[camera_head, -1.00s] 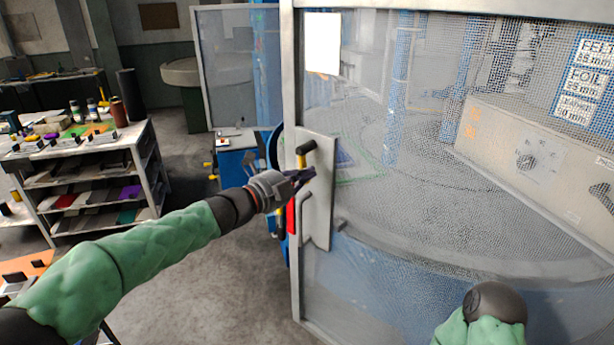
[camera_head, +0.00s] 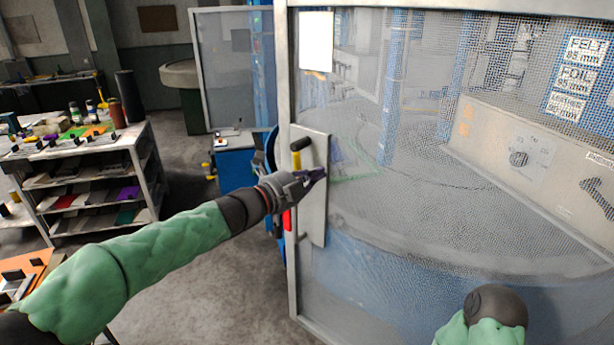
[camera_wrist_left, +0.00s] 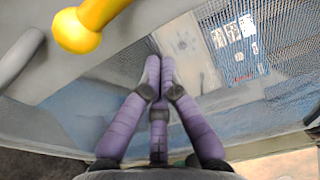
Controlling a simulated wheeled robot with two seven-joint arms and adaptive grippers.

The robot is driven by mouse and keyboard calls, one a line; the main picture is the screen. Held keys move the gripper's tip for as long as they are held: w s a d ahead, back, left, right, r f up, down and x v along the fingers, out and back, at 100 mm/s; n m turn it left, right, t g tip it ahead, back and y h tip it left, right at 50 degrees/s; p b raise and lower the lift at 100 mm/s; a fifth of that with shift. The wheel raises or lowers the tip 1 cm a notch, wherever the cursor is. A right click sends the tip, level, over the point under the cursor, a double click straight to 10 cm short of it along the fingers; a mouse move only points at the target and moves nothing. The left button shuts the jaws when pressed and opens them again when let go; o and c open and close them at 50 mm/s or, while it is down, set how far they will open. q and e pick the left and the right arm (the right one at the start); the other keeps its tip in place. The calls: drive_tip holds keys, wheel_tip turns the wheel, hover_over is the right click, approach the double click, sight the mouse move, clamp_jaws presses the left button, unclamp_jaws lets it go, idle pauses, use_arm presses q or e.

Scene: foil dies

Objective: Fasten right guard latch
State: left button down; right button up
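The guard (camera_head: 286,80) is a framed mesh panel filling the right of the head view. Its pale latch plate (camera_head: 317,222) carries a yellow lever (camera_head: 296,159) with a dark top end. A red part (camera_head: 287,221) shows at the plate's lower left. My left gripper (camera_head: 316,175) is in front of the plate, right of and below the lever. In the left wrist view its purple fingers (camera_wrist_left: 160,72) meet at the tips with nothing visible between them. The yellow lever (camera_wrist_left: 82,27) is apart from them, at upper left. My right gripper is out of view.
A grey handle (camera_wrist_left: 20,58) shows left of the fingers in the wrist view. A control panel with a dial (camera_head: 519,158) and signs (camera_head: 578,76) show at right. A shelf unit (camera_head: 90,180) stands at left.

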use_arm(q)
drive_tip(key=v, duration=0.9)
drive_tip(key=shift+a+p, duration=0.45)
wheel_tip(320, 180, down, 36)
drive_tip(key=a+n+g+y, duration=0.25)
drive_tip(key=n+y, duration=0.35)
drive_tip(key=n, duration=1.1)
drive_tip(key=s+f+n+g+y, duration=0.1)
drive_tip(key=s+f+n+g, duration=0.25)
drive_tip(key=s+f, duration=0.45)
drive_tip(key=s+f+n+g+y, duration=0.15)
drive_tip(key=s+f+n, duration=0.3)
drive_tip(key=f, duration=0.55)
drive_tip(key=s+f+n+g, duration=0.2)
drive_tip(key=s+f, duration=0.2)
drive_tip(key=s, duration=0.4)
drive_tip(key=s+f+n+g, duration=0.2)
drive_tip(key=s+f+n, duration=0.1)
drive_tip(key=s, duration=0.4)
drive_tip(key=shift+s+d+f+g, duration=0.25)
drive_tip(key=shift+s+f+g, duration=0.1)
drive_tip(key=shift+f, duration=0.2)
